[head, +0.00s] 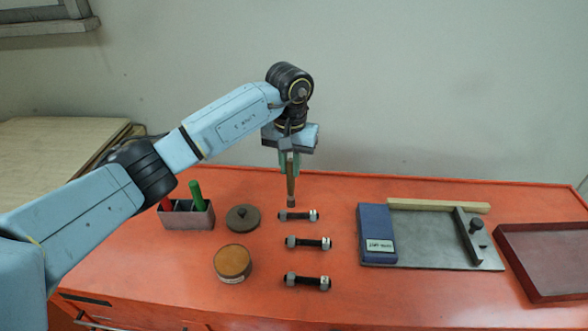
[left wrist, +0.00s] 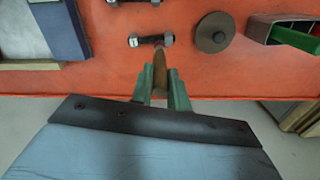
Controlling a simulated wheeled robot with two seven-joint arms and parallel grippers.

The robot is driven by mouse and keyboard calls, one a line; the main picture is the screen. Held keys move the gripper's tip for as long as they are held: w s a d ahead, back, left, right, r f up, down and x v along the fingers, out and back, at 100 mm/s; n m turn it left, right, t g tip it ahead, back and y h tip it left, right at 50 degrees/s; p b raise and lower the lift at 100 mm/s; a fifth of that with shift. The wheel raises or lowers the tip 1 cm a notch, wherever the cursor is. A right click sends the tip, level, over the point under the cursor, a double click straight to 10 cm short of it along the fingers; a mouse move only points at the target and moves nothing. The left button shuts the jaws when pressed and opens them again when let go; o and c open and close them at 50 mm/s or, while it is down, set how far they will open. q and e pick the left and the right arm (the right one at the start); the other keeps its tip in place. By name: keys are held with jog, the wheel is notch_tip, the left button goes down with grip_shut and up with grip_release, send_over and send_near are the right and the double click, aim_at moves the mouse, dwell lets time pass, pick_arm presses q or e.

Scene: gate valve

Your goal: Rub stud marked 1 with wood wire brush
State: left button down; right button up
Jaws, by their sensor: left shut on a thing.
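My left gripper (head: 289,165) points down above the orange bench and is shut on a wire brush with a wooden handle (head: 291,183). In the left wrist view the green fingers (left wrist: 162,92) grip the brush (left wrist: 160,70). The brush hangs roughly upright, its head down at the far stud (head: 298,215), which also shows in the left wrist view (left wrist: 138,41). I cannot tell whether they touch. A middle stud (head: 308,242) and a near stud (head: 307,282) lie in line with it, each dark with nuts at both ends. Number marks are not readable. My right gripper is not in view.
Left of the studs are a round dark lid (head: 243,217), a round tin (head: 232,263) and a grey holder (head: 187,217) with red and green handles. To the right are a blue block (head: 376,235) on a grey plate (head: 440,255) and a dark red tray (head: 545,260).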

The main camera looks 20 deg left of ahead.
pick_arm(q)
jog(key=shift+r+p, duration=1.05)
jog(key=shift+r, duration=1.35)
